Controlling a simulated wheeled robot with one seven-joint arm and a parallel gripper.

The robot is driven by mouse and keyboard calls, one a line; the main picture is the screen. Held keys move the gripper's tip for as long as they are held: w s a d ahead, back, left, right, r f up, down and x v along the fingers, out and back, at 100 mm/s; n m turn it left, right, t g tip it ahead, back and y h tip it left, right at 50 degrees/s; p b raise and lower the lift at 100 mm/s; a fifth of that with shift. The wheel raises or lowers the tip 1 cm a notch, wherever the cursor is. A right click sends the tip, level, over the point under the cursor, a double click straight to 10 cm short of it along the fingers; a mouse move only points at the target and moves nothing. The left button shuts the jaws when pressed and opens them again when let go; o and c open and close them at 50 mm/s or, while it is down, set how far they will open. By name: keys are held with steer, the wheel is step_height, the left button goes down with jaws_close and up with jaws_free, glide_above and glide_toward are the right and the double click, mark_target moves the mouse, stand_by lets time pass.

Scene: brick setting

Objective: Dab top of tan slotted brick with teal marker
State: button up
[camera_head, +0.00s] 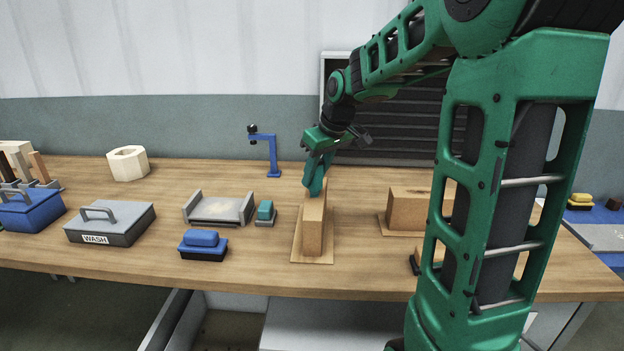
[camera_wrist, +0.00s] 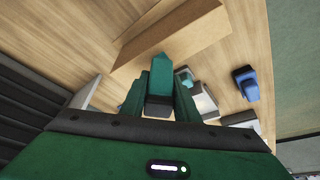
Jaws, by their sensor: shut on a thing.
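My gripper (camera_head: 318,158) is shut on a teal marker (camera_head: 314,180), which points down. In the wrist view the marker (camera_wrist: 161,75) sits between the two fingers of my gripper (camera_wrist: 159,90). A long, narrow tan brick (camera_head: 313,236) lies on a thin tan board under the marker. The brick (camera_wrist: 172,40) also shows in the wrist view, partly behind the marker. No slot shows clearly on it. A second tan brick (camera_head: 406,210) stands to the right, partly hidden by my arm.
A small teal pad (camera_head: 265,211) and a grey tray (camera_head: 218,208) stand left of the near brick. A blue pad (camera_head: 203,243), a grey WASH box (camera_head: 112,222) and a blue box (camera_head: 28,212) lie further left. A blue stand (camera_head: 272,155) is behind.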

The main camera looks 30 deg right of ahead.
steer(key=shift+r, duration=2.95)
